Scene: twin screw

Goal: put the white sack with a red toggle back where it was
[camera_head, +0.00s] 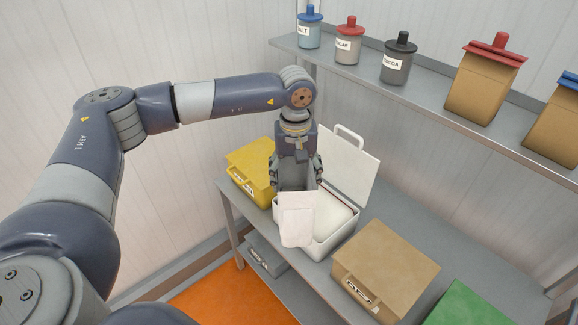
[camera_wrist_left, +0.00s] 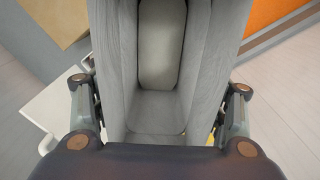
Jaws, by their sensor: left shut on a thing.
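My left gripper (camera_head: 297,172) is shut on a pale, sack-like thing (camera_head: 297,222), which looks like the white sack. It hangs at the front of the white bin (camera_head: 321,252). In the left wrist view the sack (camera_wrist_left: 162,45) fills the space between the fingers, looks grey in shade and seems hollow. No red toggle shows on it; the gripper may hide one. The white bin's lid (camera_head: 345,170) stands open, with a pale, rounded mass (camera_head: 328,217) inside. I cannot tell whether the sack touches the bin. My right gripper is not in view.
The upper shelf (camera_head: 425,112) holds jars with blue, red (camera_head: 348,42) and black lids, and brown bags with red (camera_head: 487,82) and blue tops. On the lower counter (camera_head: 372,212), a yellow bin (camera_head: 250,168) stands left, a tan bin (camera_head: 385,262) and green bin (camera_head: 467,305) right.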

